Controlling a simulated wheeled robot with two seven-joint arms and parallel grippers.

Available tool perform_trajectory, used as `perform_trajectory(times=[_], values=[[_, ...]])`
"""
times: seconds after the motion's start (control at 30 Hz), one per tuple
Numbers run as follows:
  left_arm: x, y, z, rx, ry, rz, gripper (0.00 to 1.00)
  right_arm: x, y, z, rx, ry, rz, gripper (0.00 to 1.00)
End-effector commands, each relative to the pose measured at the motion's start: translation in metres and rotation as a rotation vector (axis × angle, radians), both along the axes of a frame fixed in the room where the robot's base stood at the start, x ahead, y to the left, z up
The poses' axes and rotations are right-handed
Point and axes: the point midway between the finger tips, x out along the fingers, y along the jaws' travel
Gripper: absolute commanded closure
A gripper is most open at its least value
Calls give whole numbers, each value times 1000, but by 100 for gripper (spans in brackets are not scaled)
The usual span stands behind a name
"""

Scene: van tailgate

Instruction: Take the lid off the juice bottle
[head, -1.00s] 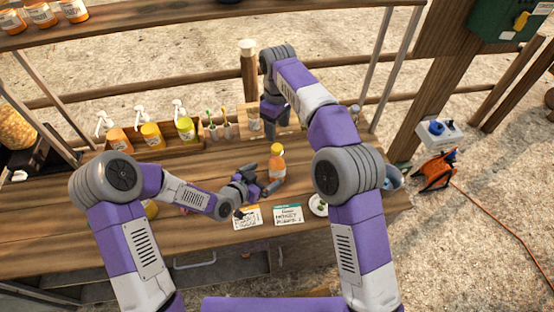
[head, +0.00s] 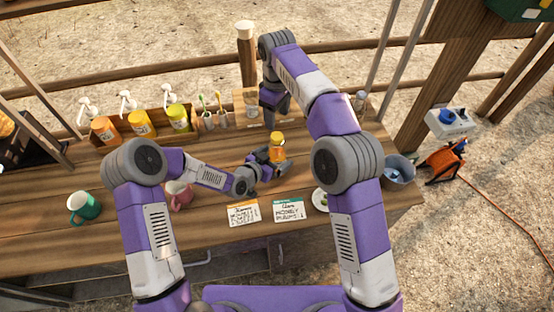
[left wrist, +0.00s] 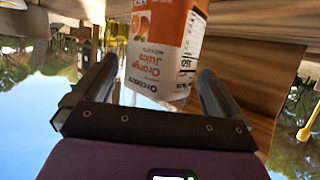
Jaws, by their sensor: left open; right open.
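The juice bottle (head: 277,152), orange with a yellow-orange lid (head: 277,136), stands upright on the wooden counter. Its orange and white label (left wrist: 168,45) fills the middle of the left wrist view, which appears upside down. My left gripper (head: 272,164) is open, low at the bottle, with one finger on each side of it. Whether the fingers touch the bottle I cannot tell. My right gripper (head: 272,112) points down behind the bottle, open and apart from it; its fingertips are small in the head view.
Several pump bottles (head: 142,124) and a toothbrush holder (head: 209,118) stand at the back left. A green mug (head: 84,207) and a pink mug (head: 178,194) stand left. A grey bucket (head: 399,169) is at right.

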Motion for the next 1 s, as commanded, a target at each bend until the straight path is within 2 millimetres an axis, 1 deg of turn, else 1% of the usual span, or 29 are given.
perform_trajectory(times=[0.03,0.17,0.43,0.87,0.9,0.97,1.0], values=[[4,-4,-2,-1,-1,-1,0,0,0,0,0,0,0,38],[8,-8,-4,0,0,-1,0,0,0,0,0,0,0,38],[9,-8,-5,0,0,-1,0,0,0,0,0,0,0,38],[9,-8,-5,0,0,-1,66,0,0,0,0,0,0,38],[9,-8,-5,0,0,-1,72,0,0,0,0,0,0,38],[9,-8,-5,0,0,0,80,0,0,0,0,0,0,38],[9,-8,-5,0,0,0,87,0,0,0,0,0,0,38]])
